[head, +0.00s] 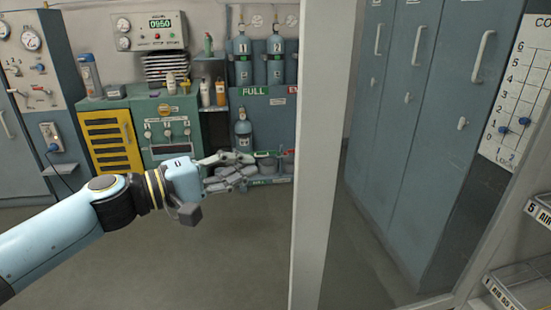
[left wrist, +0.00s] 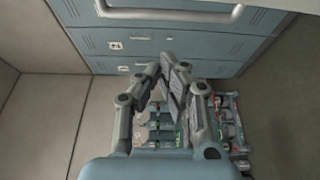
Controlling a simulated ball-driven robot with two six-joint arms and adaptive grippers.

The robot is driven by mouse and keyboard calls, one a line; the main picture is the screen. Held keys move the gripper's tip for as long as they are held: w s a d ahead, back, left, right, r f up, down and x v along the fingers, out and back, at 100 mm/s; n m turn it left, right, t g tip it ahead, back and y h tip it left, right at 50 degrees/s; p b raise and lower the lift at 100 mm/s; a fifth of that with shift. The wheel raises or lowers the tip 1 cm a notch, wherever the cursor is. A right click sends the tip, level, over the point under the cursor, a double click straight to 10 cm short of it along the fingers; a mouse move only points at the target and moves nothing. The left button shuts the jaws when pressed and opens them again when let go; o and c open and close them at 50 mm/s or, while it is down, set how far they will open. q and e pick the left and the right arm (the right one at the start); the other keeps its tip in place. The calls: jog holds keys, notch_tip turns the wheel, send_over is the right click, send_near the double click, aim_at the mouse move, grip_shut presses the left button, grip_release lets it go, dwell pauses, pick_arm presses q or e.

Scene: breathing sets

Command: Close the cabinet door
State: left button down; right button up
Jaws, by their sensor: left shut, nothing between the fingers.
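A pale upright frame post (head: 312,150) stands right of centre in the head view. It looks like the free edge of an open glass cabinet door, with blue lockers showing through the pane. The cabinet itself shows only in part at the right edge, with labelled shelves (head: 520,285). My left gripper (head: 245,168) is shut and empty, left of the post and apart from it in the picture; the depth between them is hard to tell. Its fingers also show in the left wrist view (left wrist: 172,72), with no door contact visible. My right gripper is out of view.
Blue lockers (head: 405,130) with pale handles stand behind the pane. Open grey floor (head: 225,255) lies below my left arm.

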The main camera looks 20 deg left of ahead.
pick_arm(q)
jog(key=w+d+p, duration=0.3)
jog(key=d+p, duration=0.1)
jog(key=d, duration=0.3)
jog(key=shift+w, duration=0.2)
jog(key=shift+s, duration=0.1)
